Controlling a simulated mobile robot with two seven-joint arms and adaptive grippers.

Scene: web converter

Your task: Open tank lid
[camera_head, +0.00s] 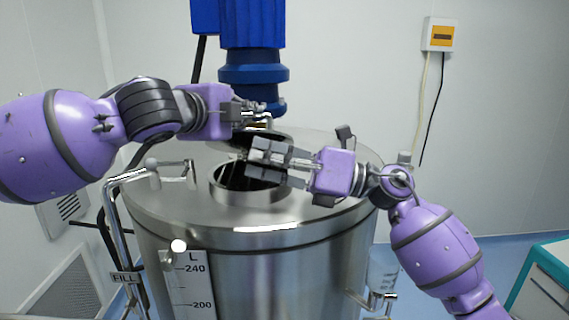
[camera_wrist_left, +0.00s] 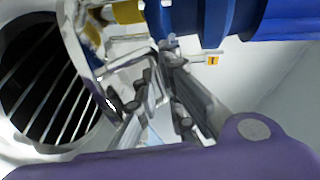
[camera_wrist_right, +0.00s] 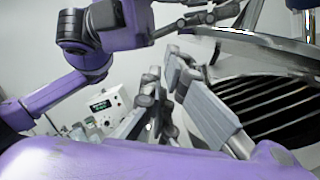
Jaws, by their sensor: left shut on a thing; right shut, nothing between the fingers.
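The steel tank (camera_head: 320,212) stands upright, with a round opening (camera_head: 247,196) in its top; bars show inside it in the right wrist view (camera_wrist_right: 270,105). The tank lid (camera_head: 282,138) is raised off the opening, tilted up at its back side. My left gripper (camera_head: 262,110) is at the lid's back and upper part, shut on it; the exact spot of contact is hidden. My right gripper (camera_head: 262,158) is shut and empty above the opening, in front of the lid. I cannot tell whether it touches the lid.
A blue motor column (camera_head: 252,50) rises just behind the lid, close to my left gripper. Bent steel pipes (camera_head: 120,215) stand at the tank's left side. A small wall box (camera_head: 438,35) hangs at the back right. A cabinet (camera_head: 545,285) stands at the lower right.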

